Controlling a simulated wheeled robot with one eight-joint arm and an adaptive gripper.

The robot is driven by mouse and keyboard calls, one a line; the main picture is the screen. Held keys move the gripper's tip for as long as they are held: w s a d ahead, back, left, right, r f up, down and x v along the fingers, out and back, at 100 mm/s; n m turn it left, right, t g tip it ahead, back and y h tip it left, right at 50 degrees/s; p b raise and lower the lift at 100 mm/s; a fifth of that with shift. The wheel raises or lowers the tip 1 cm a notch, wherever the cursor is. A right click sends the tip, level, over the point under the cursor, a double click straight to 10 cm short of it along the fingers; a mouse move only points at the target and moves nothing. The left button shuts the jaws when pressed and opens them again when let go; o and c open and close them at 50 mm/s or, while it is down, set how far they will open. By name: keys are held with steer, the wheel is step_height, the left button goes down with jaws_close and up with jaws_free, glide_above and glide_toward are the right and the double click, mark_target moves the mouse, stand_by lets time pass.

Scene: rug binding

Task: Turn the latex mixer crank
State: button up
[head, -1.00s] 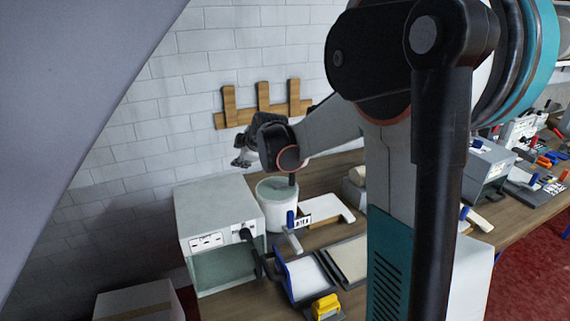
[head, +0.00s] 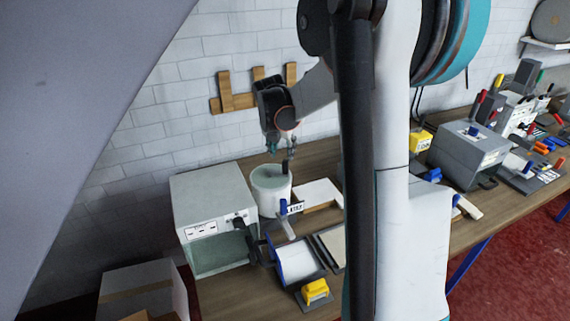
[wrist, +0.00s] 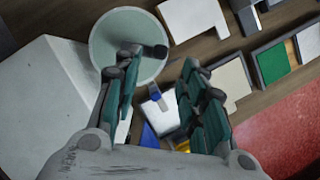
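The latex mixer is a white bucket (head: 269,196) with a grey-green top, standing on the bench beside a grey box. Its dark upright crank handle (head: 285,167) rises from the right part of the top. My gripper (head: 282,147) is just above the bucket, pointing down, close to the handle. In the wrist view the round top (wrist: 118,35) shows with the black crank handle (wrist: 155,52) at its edge. The teal fingers of my gripper (wrist: 163,60) are apart, with the handle's end between their tips but seemingly beyond them. Nothing is held.
A grey box (head: 212,190) with an open front stands left of the bucket. A white block (head: 318,192), a blue-handled tool (head: 284,210), trays (head: 297,261) and a yellow item (head: 315,291) lie right and in front. A wooden rack (head: 235,103) is on the wall behind.

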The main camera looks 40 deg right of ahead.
mark_target(285, 161)
steer(key=x, duration=0.9)
steer(key=shift+f, duration=0.2)
jaws_close()
